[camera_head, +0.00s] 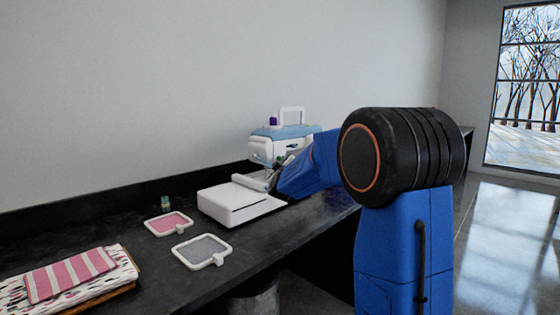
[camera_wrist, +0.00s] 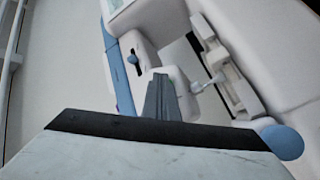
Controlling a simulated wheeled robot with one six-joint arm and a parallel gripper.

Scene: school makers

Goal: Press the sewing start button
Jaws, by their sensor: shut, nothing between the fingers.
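The sewing machine (camera_head: 262,148) is white with a blue top band and a white carrying handle. It stands on the dark counter against the wall, partly hidden by my arm. In the wrist view its white body (camera_wrist: 172,28) fills the upper middle and right. My gripper (camera_wrist: 161,78) is shut and empty, its grey fingertips at a white part of the machine near the needle area; I cannot tell whether they touch. A small dark slot (camera_wrist: 133,60) lies just left of the fingertips. I cannot make out the start button; the fingers may cover it.
A dark counter (camera_head: 135,230) runs along the wall. A pink framed hoop (camera_head: 169,222) and a grey framed hoop (camera_head: 202,250) lie left of the machine. Folded striped cloth (camera_head: 70,274) lies front left, and small spools (camera_head: 165,203) stand near the wall.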

